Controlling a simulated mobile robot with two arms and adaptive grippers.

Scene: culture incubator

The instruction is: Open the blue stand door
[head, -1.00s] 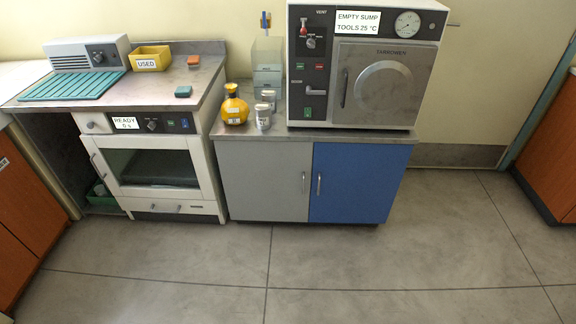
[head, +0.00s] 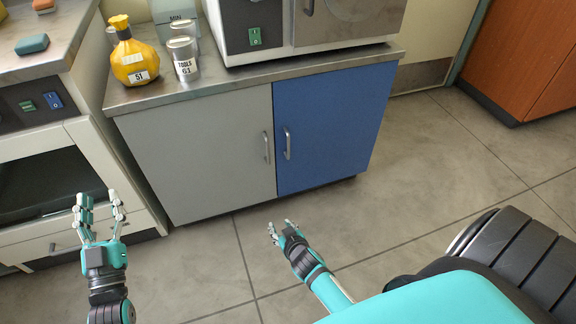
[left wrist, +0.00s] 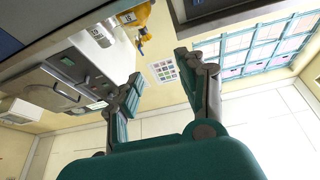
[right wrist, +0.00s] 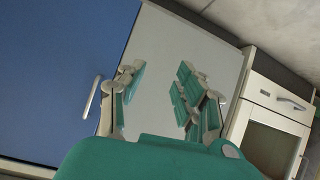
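The blue stand door (head: 325,130) is shut on the right half of the low stand. Its vertical metal handle (head: 287,143) is near the door's left edge. In the right wrist view the blue door (right wrist: 55,65) fills the left side, with its handle (right wrist: 92,97) left of the fingers. My right gripper (head: 280,228) is open and empty in front of the stand, low and apart from the handle; it also shows in the right wrist view (right wrist: 158,90). My left gripper (head: 98,205) is open and empty before the white oven unit; its fingers show in the left wrist view (left wrist: 160,75).
A grey door (head: 205,150) with its own handle is beside the blue one. A yellow flask (head: 133,55) and metal cans (head: 183,62) stand on the stand's top. An orange cabinet (head: 520,60) is at the right. The floor before the stand is clear.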

